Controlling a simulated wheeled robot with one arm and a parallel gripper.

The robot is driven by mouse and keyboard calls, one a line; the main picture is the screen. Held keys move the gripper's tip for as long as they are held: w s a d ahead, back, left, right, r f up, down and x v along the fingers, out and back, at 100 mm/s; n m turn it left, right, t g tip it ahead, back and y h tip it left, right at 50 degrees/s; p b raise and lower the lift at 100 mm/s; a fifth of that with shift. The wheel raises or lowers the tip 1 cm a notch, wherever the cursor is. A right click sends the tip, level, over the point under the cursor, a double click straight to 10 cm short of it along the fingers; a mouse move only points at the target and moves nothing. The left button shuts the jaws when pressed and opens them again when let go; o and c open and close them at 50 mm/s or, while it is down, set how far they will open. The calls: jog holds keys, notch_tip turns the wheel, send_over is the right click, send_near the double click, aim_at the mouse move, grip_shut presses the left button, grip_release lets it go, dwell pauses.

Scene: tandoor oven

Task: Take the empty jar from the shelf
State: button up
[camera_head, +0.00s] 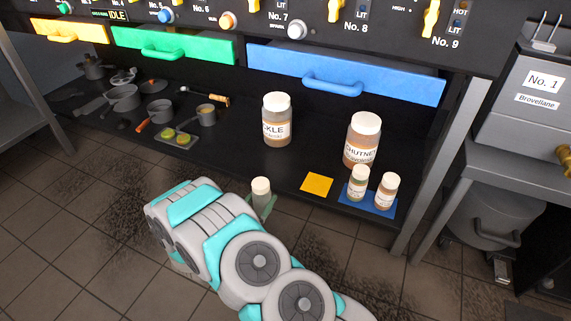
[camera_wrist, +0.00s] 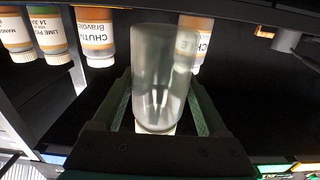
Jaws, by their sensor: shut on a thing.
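The empty jar (camera_head: 261,188) is clear with a pale cap and stands about upright at the front edge of the dark lower shelf (camera_head: 228,160). My gripper (camera_head: 262,202) is shut on it, with a greenish finger showing beside the jar. In the wrist view the jar (camera_wrist: 165,65) sits between the two green fingers of my gripper (camera_wrist: 162,92), see-through and with nothing inside. That view looks upside down. I cannot tell whether the jar's base touches the shelf.
A pickle jar (camera_head: 277,120), a chutney jar (camera_head: 362,140) and two small filled jars (camera_head: 357,184) (camera_head: 386,191) on a blue mat (camera_head: 346,199) stand nearby. A yellow mat (camera_head: 316,184) is bare. Pans (camera_head: 123,98) fill the left. Drawers (camera_head: 345,74) hang above.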

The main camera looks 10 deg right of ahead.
jog(key=b+v, duration=0.2)
jog(key=v, duration=0.9)
dwell(0.3)
jog(key=shift+d, duration=0.1)
